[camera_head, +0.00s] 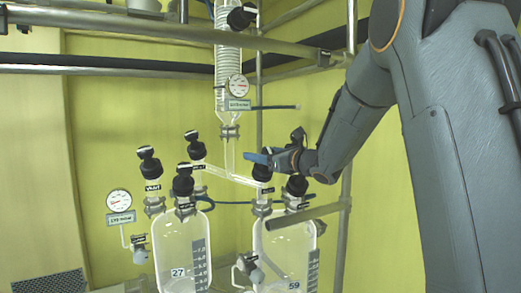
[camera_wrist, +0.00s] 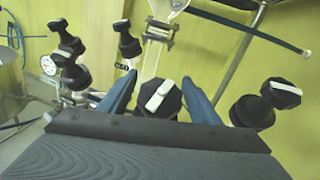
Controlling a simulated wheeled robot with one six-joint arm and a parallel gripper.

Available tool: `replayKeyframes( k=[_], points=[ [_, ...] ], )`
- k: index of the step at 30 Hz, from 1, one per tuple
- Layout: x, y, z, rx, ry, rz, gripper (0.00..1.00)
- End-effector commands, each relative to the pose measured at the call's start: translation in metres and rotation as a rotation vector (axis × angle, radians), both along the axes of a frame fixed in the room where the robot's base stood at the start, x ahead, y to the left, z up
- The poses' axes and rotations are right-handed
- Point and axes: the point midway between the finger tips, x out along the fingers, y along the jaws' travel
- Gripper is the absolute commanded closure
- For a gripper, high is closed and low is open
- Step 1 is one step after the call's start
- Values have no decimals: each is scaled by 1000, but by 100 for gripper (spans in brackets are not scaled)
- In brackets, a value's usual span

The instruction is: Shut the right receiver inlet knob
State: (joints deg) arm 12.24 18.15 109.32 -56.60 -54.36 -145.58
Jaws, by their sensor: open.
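The right receiver inlet knob (camera_wrist: 166,104) is black with a white bar on top, on the right end of the branched glass pipe. In the wrist view it lies between the two blue fingers of my gripper (camera_wrist: 159,78), which is open; the bar runs slanted. In the head view my gripper (camera_head: 254,158) is at the top of this knob (camera_head: 262,174) and partly hides it. I cannot tell whether the fingers touch it. Below is the right glass receiver (camera_head: 285,245), marked 59.
Another black knob (camera_head: 297,185) stands close to the right, also in the wrist view (camera_wrist: 281,93). The left receiver (camera_head: 180,245), marked 27, has several black knobs above it. A glass coil column (camera_head: 228,60) with a gauge (camera_head: 237,86) and metal rails stand behind.

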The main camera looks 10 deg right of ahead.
Motion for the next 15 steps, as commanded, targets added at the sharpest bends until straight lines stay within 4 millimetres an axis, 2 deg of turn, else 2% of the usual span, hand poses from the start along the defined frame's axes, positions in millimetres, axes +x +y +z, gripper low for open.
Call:
replayKeyframes(
  k=[11,15],
  points=[
    [6,4,-1,-1,-1,0,43],
    [6,3,0,-1,0,0,63]
  ],
)
